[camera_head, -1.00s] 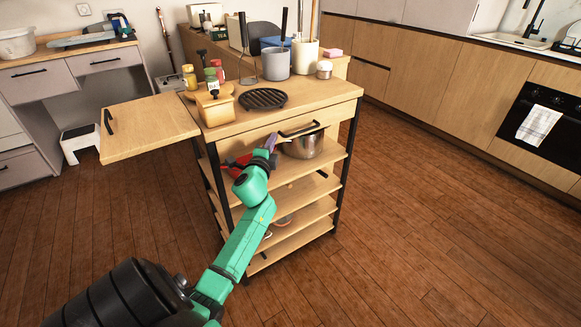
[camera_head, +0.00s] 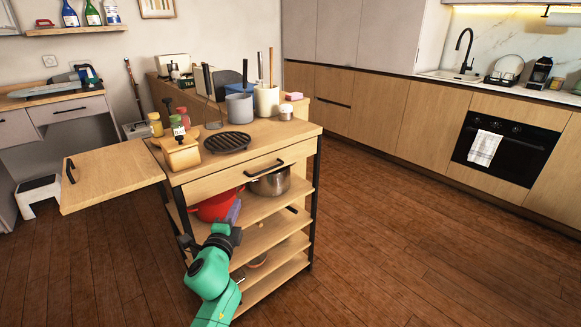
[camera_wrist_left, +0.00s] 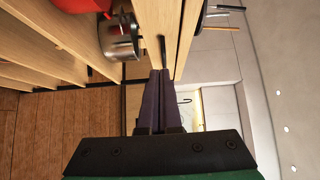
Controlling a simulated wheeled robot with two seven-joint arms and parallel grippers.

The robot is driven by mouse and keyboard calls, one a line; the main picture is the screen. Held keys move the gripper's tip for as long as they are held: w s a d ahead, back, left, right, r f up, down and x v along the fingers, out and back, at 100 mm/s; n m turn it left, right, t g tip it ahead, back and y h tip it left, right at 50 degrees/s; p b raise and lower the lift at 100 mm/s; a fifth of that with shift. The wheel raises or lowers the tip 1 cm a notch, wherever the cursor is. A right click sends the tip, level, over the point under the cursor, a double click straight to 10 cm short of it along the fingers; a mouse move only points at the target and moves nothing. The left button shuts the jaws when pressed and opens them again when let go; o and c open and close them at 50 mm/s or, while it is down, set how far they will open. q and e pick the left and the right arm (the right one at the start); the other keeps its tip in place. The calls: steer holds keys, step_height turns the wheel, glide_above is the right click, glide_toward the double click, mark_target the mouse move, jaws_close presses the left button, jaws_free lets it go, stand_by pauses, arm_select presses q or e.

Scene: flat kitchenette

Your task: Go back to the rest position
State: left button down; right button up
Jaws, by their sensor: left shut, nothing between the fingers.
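My left gripper (camera_head: 233,212) is in front of the kitchen cart (camera_head: 245,185), near its upper shelf, pointing up and a little right in the head view. Its purple fingers (camera_wrist_left: 154,100) are together and empty in the left wrist view. The cart's drawer with a black handle (camera_head: 265,168) is just above the fingers. A red pot (camera_head: 214,207) and a steel pot (camera_head: 271,183) stand on the upper shelf. The steel pot also shows in the left wrist view (camera_wrist_left: 118,40). My right gripper is not in view.
A wooden side leaf (camera_head: 112,177) sticks out left of the cart. Jars, a black trivet (camera_head: 228,142) and utensil holders stand on top. Wooden floor (camera_head: 400,230) is free on the right, before cabinets and an oven (camera_head: 510,147). A white step stool (camera_head: 38,193) is at left.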

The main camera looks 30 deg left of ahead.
arm_select(q)
steer(key=s+d+f+n+g+h+p, duration=0.1)
steer(key=s+d+f+g+h+p, duration=0.15)
steer(key=f, duration=0.65)
steer(key=s+d+f+n+g+h+p, duration=0.1)
steer(key=d+f+n+g+p, duration=0.15)
steer(key=f, duration=0.65)
steer(key=s+d+f+n+g+h+p, duration=0.15)
steer(key=d+f, duration=0.25)
steer(key=f, duration=0.4)
steer(key=s+d+f+n+g+h+p, duration=0.1)
steer(key=s+f, duration=0.4)
steer(key=s, duration=0.5)
steer(key=s+d+f+n+g+h+p, duration=0.1)
steer(key=s+d+f+g, duration=0.3)
steer(key=s, duration=0.6)
steer(key=s+d+f+n+g+h+p, duration=0.1)
steer(key=s+d+f+n+g+p, duration=0.2)
steer(key=s+f, duration=0.5)
steer(key=shift+s+d, duration=0.9)
steer(key=shift+s, duration=0.2)
